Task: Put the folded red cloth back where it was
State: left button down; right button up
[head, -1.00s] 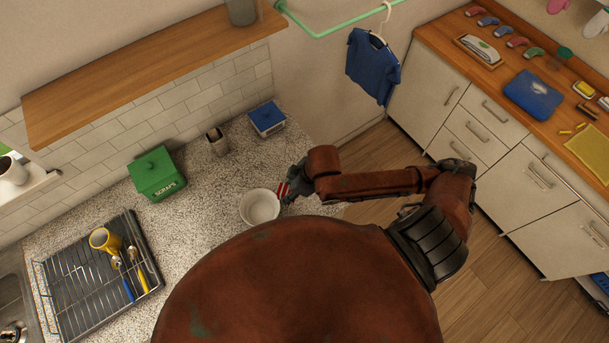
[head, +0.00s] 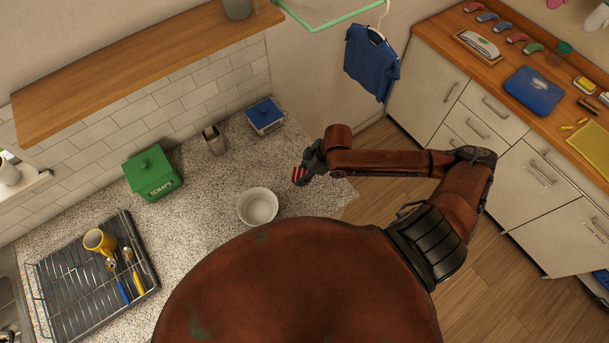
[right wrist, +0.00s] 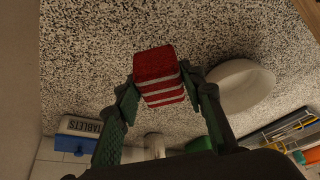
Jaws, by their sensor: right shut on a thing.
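The folded red cloth (right wrist: 158,75), with white stripes, is between the fingers of my right gripper (right wrist: 160,92) in the right wrist view. The fingers are shut on its two sides. In the head view the cloth (head: 299,174) shows small at the tip of my right gripper (head: 304,172), over the speckled counter (head: 215,262). It is to the right of the white bowl (head: 258,206) and apart from it. I cannot tell whether the cloth touches the counter. My left gripper is not in view.
The blue-lidded tablets box (head: 265,116), a grey holder (head: 214,140) and the green scraps bin (head: 153,175) stand along the tiled wall. A dish rack (head: 90,275) with a yellow mug is at left. The counter between bowl and tablets box is clear.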

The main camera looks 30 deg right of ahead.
jog(key=shift+w+d+f, duration=0.3)
jog(key=shift+d+f, duration=0.05)
jog(key=shift+f, duration=0.2)
jog(key=shift+w+d+f, duration=0.3)
jog(key=shift+d+f, duration=0.05)
jog(key=shift+f, duration=0.2)
notch_tip(320, 180, down, 3)
jog(key=shift+w+d+p, duration=0.1)
jog(key=shift+p, duration=0.5)
jog(key=shift+f, duration=0.25)
jog(key=shift+f, duration=0.1)
jog(key=o, duration=1)
jog(key=shift+o, duration=0.2)
jog(key=v, duration=1.2)
jog(key=shift+b, duration=0.35)
